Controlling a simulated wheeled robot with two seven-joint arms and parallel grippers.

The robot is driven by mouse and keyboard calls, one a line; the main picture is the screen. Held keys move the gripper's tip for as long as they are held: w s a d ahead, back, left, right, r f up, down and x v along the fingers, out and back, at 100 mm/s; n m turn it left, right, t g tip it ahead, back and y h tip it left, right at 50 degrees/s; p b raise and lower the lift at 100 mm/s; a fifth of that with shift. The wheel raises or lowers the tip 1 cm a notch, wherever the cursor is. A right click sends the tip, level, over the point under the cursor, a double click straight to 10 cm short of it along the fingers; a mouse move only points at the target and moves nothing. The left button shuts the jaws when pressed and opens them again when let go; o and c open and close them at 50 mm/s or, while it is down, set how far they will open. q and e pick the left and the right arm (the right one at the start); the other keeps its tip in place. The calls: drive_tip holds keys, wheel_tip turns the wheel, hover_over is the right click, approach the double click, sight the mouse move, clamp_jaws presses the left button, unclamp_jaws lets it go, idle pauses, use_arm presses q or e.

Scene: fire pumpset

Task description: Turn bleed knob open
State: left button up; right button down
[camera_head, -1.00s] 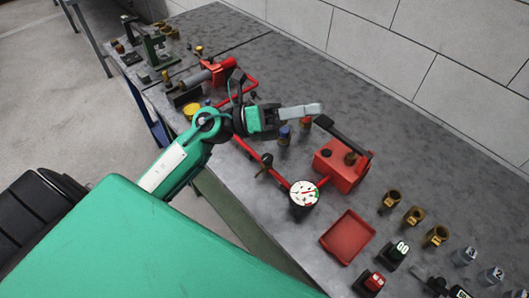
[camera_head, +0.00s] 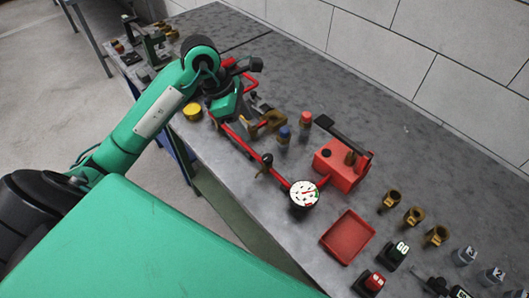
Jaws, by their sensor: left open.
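My left arm reaches over the bench, and its left gripper (camera_head: 258,106) points down and right beside a brass fitting (camera_head: 271,121). Its jaws are open, partly hidden by the wrist, and I cannot tell whether they touch the fitting. A small black-topped knob (camera_head: 267,159) stands on the red pipe (camera_head: 240,139) in front. A blue-capped post (camera_head: 284,132) and a red-capped post (camera_head: 305,120) stand to the right of the gripper. I cannot tell for certain which part is the bleed knob. My right gripper is out of view.
A round white gauge (camera_head: 304,194) joins the red pump box (camera_head: 342,166), which has a black lever. A red tray (camera_head: 348,237), several brass fittings (camera_head: 413,216) and labelled blocks (camera_head: 398,255) lie at the right. A yellow cap (camera_head: 193,111) sits near the front edge.

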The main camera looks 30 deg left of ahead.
sight(267, 157)
use_arm(q)
drive_tip(key=p+x, duration=0.3)
drive_tip(key=x, duration=1)
drive_tip(key=shift+f, duration=0.45)
drive_tip(key=shift+a, duration=0.1)
drive_tip(key=c, duration=1)
drive_tip(key=shift+o, duration=0.2)
